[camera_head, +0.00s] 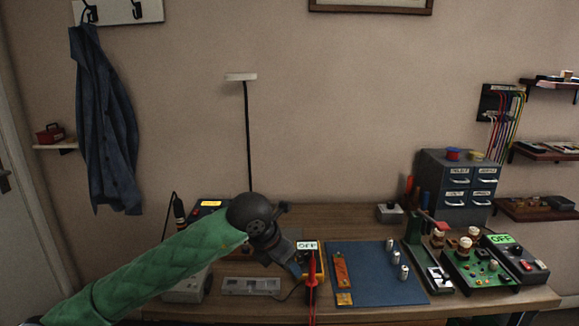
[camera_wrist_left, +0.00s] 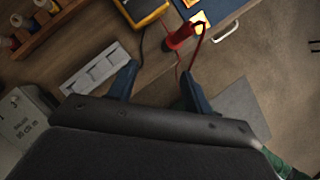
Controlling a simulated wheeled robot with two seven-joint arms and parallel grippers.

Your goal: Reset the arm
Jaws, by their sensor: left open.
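My left arm reaches in from the lower left of the head view. Its gripper (camera_head: 296,270) is over the front of the workbench (camera_head: 330,232), left of the blue mat. In the left wrist view the two blue fingers of this gripper (camera_wrist_left: 158,86) stand wide apart with nothing between them. A red probe (camera_head: 312,270) with a red lead is close to the right of the gripper; it also shows beyond the fingers in the left wrist view (camera_wrist_left: 180,37). My right gripper is not in view.
A yellow meter (camera_wrist_left: 143,8) is near the probe. A grey slotted tray (camera_head: 250,284) lies at the front left. The blue mat (camera_head: 375,290) holds several small cylinders.

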